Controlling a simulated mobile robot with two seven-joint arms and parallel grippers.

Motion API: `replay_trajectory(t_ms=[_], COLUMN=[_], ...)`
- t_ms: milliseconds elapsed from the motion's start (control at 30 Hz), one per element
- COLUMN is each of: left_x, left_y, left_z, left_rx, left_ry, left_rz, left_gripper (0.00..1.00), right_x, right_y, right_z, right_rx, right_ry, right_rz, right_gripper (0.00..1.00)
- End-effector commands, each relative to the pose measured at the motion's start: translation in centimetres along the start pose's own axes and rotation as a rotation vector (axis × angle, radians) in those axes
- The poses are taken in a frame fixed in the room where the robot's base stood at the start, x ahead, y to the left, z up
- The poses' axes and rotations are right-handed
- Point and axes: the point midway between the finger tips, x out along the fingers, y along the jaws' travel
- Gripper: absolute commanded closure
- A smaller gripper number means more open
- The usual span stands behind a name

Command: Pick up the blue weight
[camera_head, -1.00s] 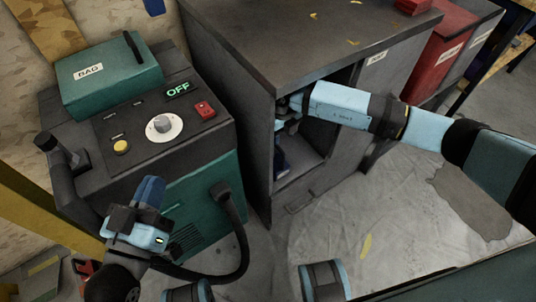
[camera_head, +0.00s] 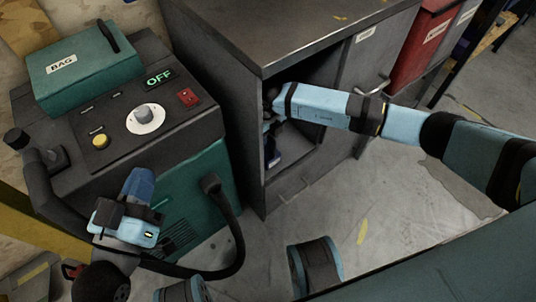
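My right arm reaches into the cabinet from the right. My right gripper (camera_head: 270,138) is inside the opening, just above the blue thing, mostly in shadow and partly hidden by the cabinet's side. I cannot tell whether it touches or holds anything. My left gripper (camera_head: 138,185) is in front of the green machine, away from the cabinet, with its blue fingers together and nothing visible between them.
The green machine (camera_head: 190,190) stands left of the cabinet, with a dial, a lit OFF sign, a bag box (camera_head: 85,68) on top and a thick black hose (camera_head: 237,225). A red bin (camera_head: 420,45) stands beyond the cabinet. The floor before the cabinet is clear.

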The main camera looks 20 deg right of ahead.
Motion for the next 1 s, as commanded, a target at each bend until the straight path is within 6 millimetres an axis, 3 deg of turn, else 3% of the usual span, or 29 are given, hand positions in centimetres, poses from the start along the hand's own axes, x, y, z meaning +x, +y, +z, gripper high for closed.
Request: replay_trajectory(t_ms=[33, 133, 167, 1000], left_x=[0.00, 0.00, 0.00, -0.02], left_y=[0.00, 0.01, 0.01, 0.02], left_z=[0.00, -0.01, -0.01, 0.02], left_rx=[0.000, 0.000, 0.000, -0.001], left_ry=[0.000, 0.000, 0.000, 0.000], left_rz=[0.000, 0.000, 0.000, 0.000], left_gripper=[1.00, 1.00, 1.00, 1.00], right_x=[-0.01, -0.02, -0.02, -0.05], right_y=[-0.01, -0.01, -0.01, -0.01], right_z=[0.00, 0.00, 0.00, 0.01], right_rx=[0.000, 0.000, 0.000, 0.000], right_ry=[0.000, 0.000, 0.000, 0.000], right_rz=[0.000, 0.000, 0.000, 0.000], right_gripper=[0.76, 0.99, 1.00, 1.00])
